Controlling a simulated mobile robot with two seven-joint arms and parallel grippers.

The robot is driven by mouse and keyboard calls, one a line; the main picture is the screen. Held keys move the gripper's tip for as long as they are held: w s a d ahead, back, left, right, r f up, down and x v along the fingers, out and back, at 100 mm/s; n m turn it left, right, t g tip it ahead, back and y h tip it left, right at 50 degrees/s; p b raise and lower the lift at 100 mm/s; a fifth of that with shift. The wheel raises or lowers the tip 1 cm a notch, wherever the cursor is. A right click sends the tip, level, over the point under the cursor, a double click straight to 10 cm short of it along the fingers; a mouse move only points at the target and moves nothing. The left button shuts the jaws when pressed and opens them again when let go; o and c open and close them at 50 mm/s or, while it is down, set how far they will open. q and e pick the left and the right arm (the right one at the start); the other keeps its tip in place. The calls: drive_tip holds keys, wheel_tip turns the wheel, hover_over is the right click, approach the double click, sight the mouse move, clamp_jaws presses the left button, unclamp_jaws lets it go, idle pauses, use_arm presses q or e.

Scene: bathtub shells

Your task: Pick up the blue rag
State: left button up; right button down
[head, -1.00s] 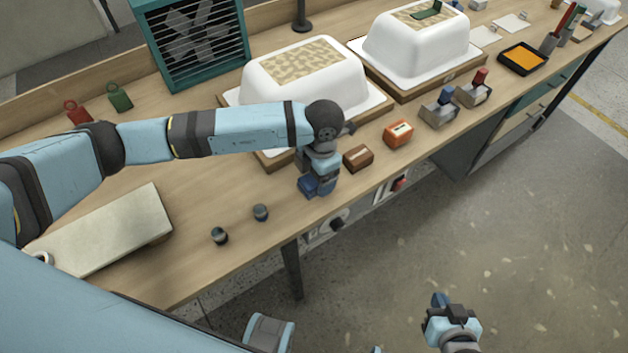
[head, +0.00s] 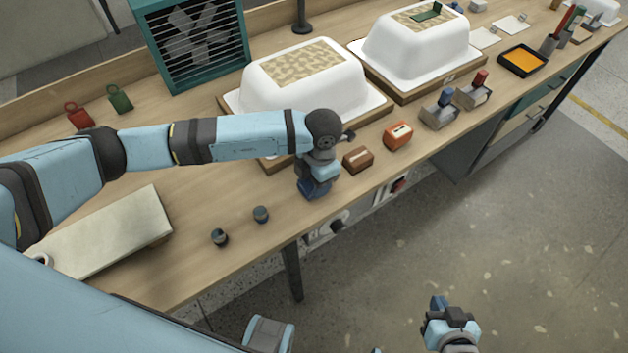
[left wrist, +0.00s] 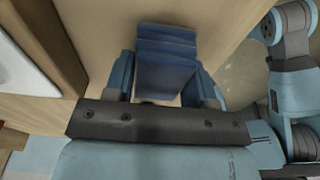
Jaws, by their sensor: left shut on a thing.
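The blue rag (left wrist: 167,62) shows in the left wrist view as a folded dark blue block with layered edges, between the two blue fingers of my left gripper (left wrist: 163,82). The gripper is shut on it. In the head view my left gripper (head: 314,188) points down at the front edge of the wooden bench, and it largely hides the rag there. Whether the rag still touches the bench is unclear. My right gripper (head: 439,304) is low at the bottom of the head view, over the floor and away from the bench. Its finger opening is unclear.
A brown block (head: 358,159) and an orange box (head: 398,135) stand just right of my left gripper. A white tub shell (head: 310,85) on a wooden base is behind it. Two small dark knobs (head: 261,214) (head: 220,236) sit to the left. The bench (head: 205,200) is otherwise clear there.

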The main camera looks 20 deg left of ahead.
use_arm(q)
wheel_tip(320, 180, up, 20)
drive_tip(key=shift+f, duration=0.15)
drive_tip(key=o, duration=0.3)
drive_tip(key=shift+c, duration=1)
drive_tip(key=shift+a, duration=0.1)
